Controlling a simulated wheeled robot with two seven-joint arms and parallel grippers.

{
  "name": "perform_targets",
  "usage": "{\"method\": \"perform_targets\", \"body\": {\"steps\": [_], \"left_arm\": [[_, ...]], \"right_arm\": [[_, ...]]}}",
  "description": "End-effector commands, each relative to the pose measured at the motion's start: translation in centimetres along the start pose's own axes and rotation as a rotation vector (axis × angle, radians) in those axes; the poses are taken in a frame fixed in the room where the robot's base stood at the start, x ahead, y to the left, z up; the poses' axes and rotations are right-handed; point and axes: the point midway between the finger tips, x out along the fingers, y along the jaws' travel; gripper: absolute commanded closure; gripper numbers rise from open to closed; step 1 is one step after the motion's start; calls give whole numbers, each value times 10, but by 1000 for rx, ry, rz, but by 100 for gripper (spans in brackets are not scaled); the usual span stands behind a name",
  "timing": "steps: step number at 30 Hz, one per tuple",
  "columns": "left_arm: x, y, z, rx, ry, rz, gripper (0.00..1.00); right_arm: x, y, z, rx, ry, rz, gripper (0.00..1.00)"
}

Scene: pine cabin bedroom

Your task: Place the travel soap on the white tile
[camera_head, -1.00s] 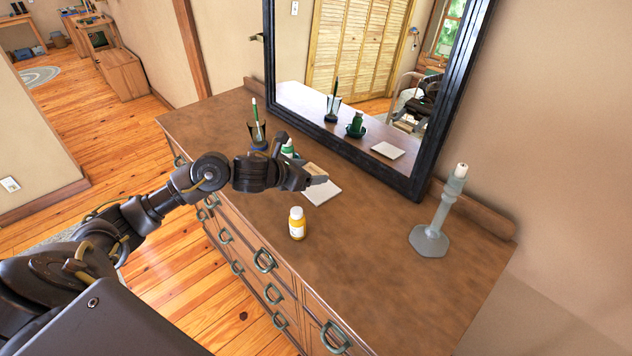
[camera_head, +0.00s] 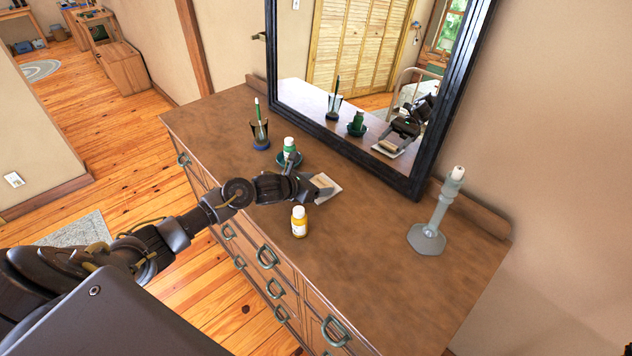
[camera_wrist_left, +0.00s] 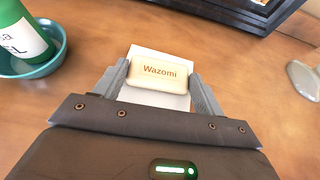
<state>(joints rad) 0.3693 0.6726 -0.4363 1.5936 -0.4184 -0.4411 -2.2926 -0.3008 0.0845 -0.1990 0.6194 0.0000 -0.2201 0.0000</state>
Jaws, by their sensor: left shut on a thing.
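The travel soap is a cream bar marked "Wazomi" (camera_wrist_left: 160,82) in the left wrist view. My left gripper (camera_head: 322,184) is shut on it, one finger at each end. The white tile (camera_wrist_left: 161,52) is a flat square on the dresser, directly beneath the soap, showing beyond and below the bar. In the head view the tile (camera_head: 331,187) is partly covered by my gripper. Whether the soap touches the tile cannot be told.
A green-and-white bottle (camera_head: 289,147) stands in a teal dish (camera_head: 283,158) beside the tile. A dark cup (camera_head: 260,138), mirror and grey candlestick (camera_head: 428,239) are also there.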

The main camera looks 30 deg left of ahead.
Motion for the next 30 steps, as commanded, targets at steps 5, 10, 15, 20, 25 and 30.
{"method": "perform_targets", "body": {"steps": [5, 10, 15, 20, 25, 30], "left_arm": [[1, 0, -2, 0, 0, 0, 52], [1, 0, -2, 0, 0, 0, 16], [1, 0, -2, 0, 0, 0, 8], [1, 0, -1, 0, 0, 0, 8], [-9, 1, -1, 3, 0, 1, 8], [-40, 1, -3, 6, 1, 0, 8]], "right_arm": [[4, -6, -1, 2, 1, -6, 64], [4, -10, -2, 4, 3, -11, 64], [4, -9, -2, 3, 3, -10, 64], [3, -6, -2, 2, 2, -7, 64], [4, -4, -1, 0, 2, -4, 64], [12, -2, 0, -1, 2, -2, 64]]}}
